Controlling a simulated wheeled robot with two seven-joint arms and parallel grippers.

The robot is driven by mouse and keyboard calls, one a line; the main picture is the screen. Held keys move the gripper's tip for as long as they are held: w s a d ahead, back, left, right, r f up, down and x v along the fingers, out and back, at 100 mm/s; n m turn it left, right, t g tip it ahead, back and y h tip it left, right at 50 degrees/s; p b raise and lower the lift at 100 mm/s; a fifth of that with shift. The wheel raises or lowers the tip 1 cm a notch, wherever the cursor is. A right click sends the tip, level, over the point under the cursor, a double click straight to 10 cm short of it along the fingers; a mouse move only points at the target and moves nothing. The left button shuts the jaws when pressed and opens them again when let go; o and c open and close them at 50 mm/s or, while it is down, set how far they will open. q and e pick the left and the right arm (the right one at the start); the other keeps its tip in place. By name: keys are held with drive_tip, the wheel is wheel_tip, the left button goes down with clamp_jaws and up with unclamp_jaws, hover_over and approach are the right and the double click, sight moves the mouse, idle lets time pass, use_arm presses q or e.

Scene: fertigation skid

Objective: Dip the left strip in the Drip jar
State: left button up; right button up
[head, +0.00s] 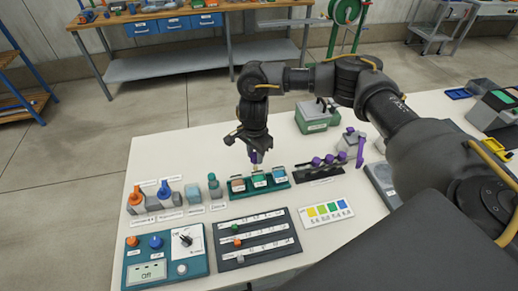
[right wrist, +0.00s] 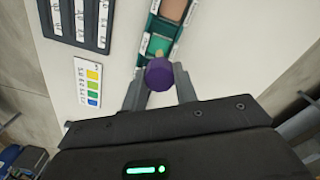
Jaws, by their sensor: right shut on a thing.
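My right gripper (head: 253,150) is shut on the purple handle of a strip (head: 254,158). In the right wrist view the round purple handle (right wrist: 159,74) sits between the fingers. The jar labels are too small to read. Other purple-handled strips (head: 316,161) are in a black holder (head: 320,173) right of the jars. My left gripper is not in view.
Orange-capped (head: 136,198) and blue-capped bottles (head: 165,190) stand left of the jars. A teal control box (head: 165,256), a dark slotted board (head: 258,240) and a colour chart (head: 326,211) lie in front. A green-grey device (head: 317,117) stands behind. The table's back left is clear.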

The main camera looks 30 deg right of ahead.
drive_tip(key=shift+s+d+f, duration=0.15)
drive_tip(key=shift+d+f, duration=0.45)
drive_tip(key=shift+d, duration=0.05)
drive_tip(key=shift+m, duration=0.3)
drive_tip(key=shift+a+f, duration=0.1)
drive_tip(key=shift+f, duration=0.05)
drive_tip(key=shift+f, duration=0.2)
wheel_tip(320, 180, down, 8)
drive_tip(key=b, duration=0.7)
drive_tip(key=shift+r+b, duration=0.2)
drive_tip(key=shift+b, duration=0.1)
drive_tip(key=shift+r+p, duration=3.4)
drive_tip(key=shift+r, duration=0.95)
drive_tip(key=shift+f, duration=0.1)
